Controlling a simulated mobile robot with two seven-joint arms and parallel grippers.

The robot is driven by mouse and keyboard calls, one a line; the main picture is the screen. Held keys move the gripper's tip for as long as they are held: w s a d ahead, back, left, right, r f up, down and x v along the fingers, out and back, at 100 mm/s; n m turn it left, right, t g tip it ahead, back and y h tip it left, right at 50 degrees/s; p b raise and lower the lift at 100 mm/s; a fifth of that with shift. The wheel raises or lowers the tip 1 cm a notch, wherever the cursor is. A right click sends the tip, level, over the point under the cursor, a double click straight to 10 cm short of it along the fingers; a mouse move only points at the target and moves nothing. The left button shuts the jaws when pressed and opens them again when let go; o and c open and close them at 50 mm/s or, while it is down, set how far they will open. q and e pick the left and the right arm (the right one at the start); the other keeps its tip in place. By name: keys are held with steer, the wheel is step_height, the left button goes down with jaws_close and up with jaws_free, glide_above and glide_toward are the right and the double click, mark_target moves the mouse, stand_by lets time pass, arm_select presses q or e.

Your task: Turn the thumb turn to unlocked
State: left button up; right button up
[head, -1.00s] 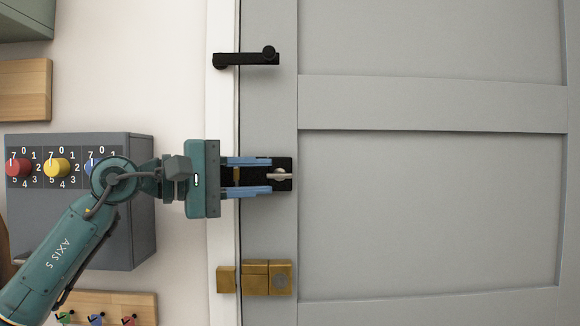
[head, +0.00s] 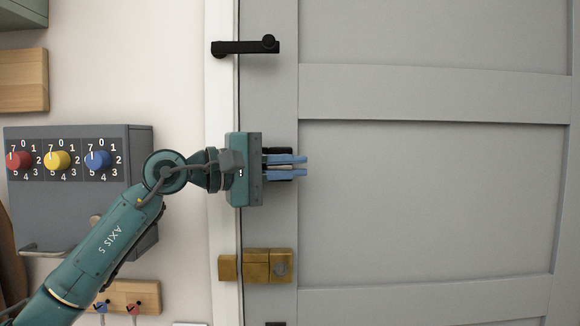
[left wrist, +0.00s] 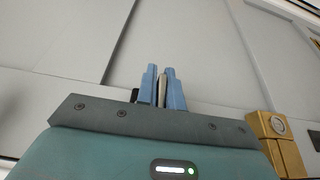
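My left gripper (head: 286,167) reaches from the left to the edge of the grey door (head: 430,200). Its two blue fingers are close together over the black lock plate (head: 284,179), most of which my gripper hides. The left wrist view shows the thumb turn (left wrist: 162,90), a thin pale metal tab, between the fingers (left wrist: 162,84), which appear shut on it. In the head view the tab is hidden, and its exact angle is hard to tell. My right gripper is out of view.
A black door handle (head: 246,47) is above and a brass latch (head: 256,266) below; the latch also shows in the left wrist view (left wrist: 280,140). A grey box (head: 60,210) with red, yellow and blue knobs hangs on the wall at left. The door panel at right is clear.

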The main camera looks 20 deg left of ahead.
arm_select(q)
jaws_close()
